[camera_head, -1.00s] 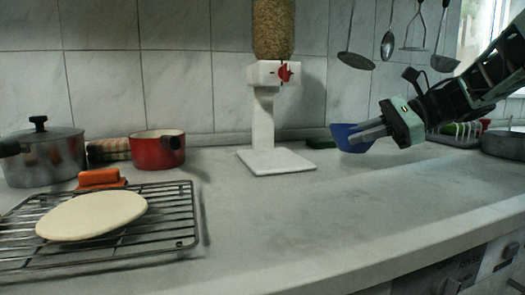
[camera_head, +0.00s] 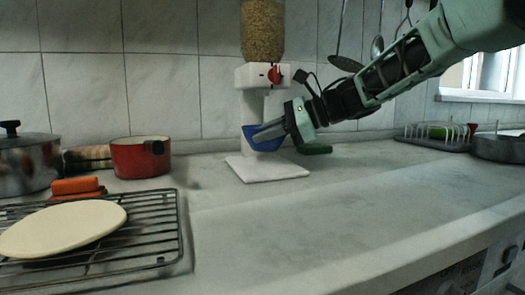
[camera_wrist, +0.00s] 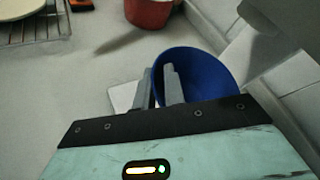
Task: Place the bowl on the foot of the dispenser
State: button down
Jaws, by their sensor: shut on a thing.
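The blue bowl (camera_head: 262,140) is held by my gripper (camera_head: 268,132) in front of the dispenser's column, above the foot and below the red knob. In the wrist view the bowl (camera_wrist: 200,80) shows between and right of the fingers (camera_wrist: 160,85), with its wall between them. The white dispenser (camera_head: 256,78) holds grain in a clear container on top. Its flat square foot (camera_head: 275,173) lies bare on the counter; a corner of the foot (camera_wrist: 124,97) shows left of the fingers in the wrist view. The bowl appears clear of the foot.
A red pot (camera_head: 138,160), a steel pot (camera_head: 28,163) and a wire rack (camera_head: 150,235) with a flat dough round (camera_head: 65,227) stand on the left. The counter (camera_head: 330,220) in front is clear.

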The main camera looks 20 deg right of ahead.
jog(key=shift+w+a, duration=0.15)
jog(key=shift+a, duration=0.1)
jog(key=shift+f, duration=0.2)
notch_tip(320, 180, down, 3)
jog(key=shift+f+b, duration=0.1)
jog(key=shift+b, duration=0.7)
jog(key=c, duration=1.5)
grip_release()
jog(key=shift+o, duration=0.2)
jog(key=p+v, duration=0.2)
jog(key=v, duration=1)
jog(key=shift+p, duration=0.3)
